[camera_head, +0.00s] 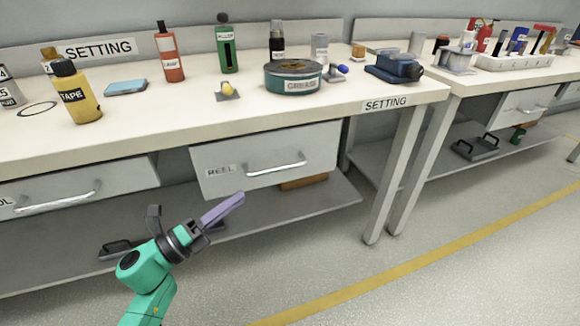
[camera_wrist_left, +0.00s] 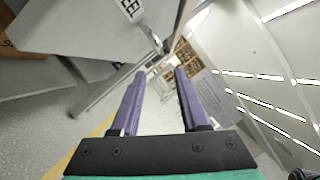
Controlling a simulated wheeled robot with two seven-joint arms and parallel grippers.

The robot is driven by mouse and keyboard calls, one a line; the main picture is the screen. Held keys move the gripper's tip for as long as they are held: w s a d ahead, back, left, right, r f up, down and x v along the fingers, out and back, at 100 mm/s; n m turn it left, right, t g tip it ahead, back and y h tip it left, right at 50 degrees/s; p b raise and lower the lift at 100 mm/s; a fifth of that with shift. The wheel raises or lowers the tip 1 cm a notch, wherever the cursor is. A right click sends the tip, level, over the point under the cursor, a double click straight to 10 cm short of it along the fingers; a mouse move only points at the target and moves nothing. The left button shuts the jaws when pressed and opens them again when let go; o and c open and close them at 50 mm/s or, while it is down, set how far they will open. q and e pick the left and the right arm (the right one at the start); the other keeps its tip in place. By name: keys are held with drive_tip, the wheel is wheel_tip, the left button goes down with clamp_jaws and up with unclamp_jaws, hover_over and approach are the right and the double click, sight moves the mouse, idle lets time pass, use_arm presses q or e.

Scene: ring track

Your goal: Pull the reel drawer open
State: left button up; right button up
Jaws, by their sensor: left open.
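The reel drawer (camera_head: 231,163) is a light grey front labelled REEL under the bench, with a silver bar handle (camera_head: 275,168). It looks flush or nearly so under the worktop. My left gripper (camera_head: 226,207), with purple fingers, is below and to the left of the handle, apart from it. In the left wrist view its two fingers (camera_wrist_left: 156,82) are spread with nothing between them. That view also shows part of the drawer label (camera_wrist_left: 130,8) and the handle (camera_wrist_left: 150,35) beyond the fingertips. My right gripper is out of view.
Another drawer with a handle (camera_head: 57,201) is at the left. The worktop (camera_head: 170,112) above holds bottles, a grease tin (camera_head: 293,84) and small tools. A lower shelf (camera_head: 255,215) lies under the drawers. Bench legs (camera_head: 392,180) stand at the right; floor in front is clear.

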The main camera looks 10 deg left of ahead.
sight(279, 169)
use_arm(q)
drive_tip(key=x, duration=1.3)
clamp_jaws()
idle(0.8)
